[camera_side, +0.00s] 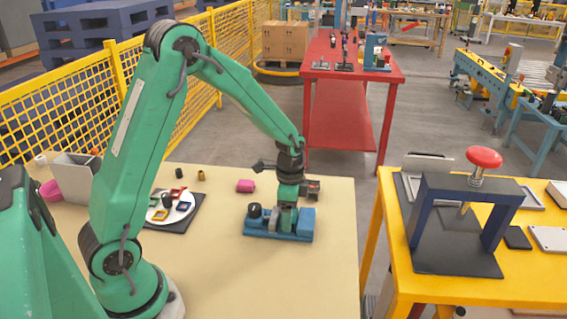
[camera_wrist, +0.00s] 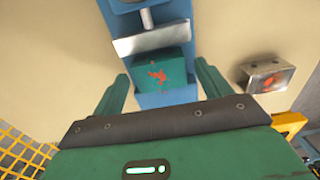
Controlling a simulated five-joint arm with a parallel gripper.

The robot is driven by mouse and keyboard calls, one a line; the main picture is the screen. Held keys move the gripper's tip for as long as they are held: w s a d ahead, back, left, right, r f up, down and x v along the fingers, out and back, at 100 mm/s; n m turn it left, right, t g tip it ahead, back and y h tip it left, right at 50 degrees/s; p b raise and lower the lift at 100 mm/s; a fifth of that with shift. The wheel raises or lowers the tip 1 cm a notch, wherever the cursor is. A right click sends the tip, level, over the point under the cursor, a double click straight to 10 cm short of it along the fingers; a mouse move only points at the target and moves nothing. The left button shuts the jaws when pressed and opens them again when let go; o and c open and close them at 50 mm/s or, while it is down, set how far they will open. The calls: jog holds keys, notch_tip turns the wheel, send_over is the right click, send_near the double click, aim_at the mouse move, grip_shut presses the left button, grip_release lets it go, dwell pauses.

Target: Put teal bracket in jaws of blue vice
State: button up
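The blue vice (camera_side: 303,226) lies on the beige table beneath my gripper (camera_side: 287,212); it also shows at the top of the wrist view (camera_wrist: 180,98). A teal block with red marks, which looks like the teal bracket (camera_wrist: 164,76), sits in the vice against the silver jaw plate (camera_wrist: 152,40). Whether the far jaw touches it is unclear. My gripper (camera_wrist: 161,70) is open, its green fingers on either side of the block with gaps between. In the side view the block cannot be told apart from my gripper.
A grey metal block with an orange recess (camera_wrist: 268,77) is close right of my gripper. The table front is clear. A yellow table (camera_side: 455,290) with a press stands right.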

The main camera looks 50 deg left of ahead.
jog(key=shift+r, duration=0.2)
notch_tip(320, 180, up, 12)
dwell(0.9)
dwell(0.5)
jog(key=s+d+r+n+t, duration=0.2)
jog(key=s+r+n, duration=0.2)
jog(key=s, duration=0.5)
jog(key=s+d+r+n+t, duration=0.2)
jog(key=s+r+n, duration=0.3)
jog(key=s, duration=0.4)
jog(key=shift+s+r+t, duration=0.15)
jog(key=shift+s+t, duration=0.25)
jog(key=shift+t, duration=0.4)
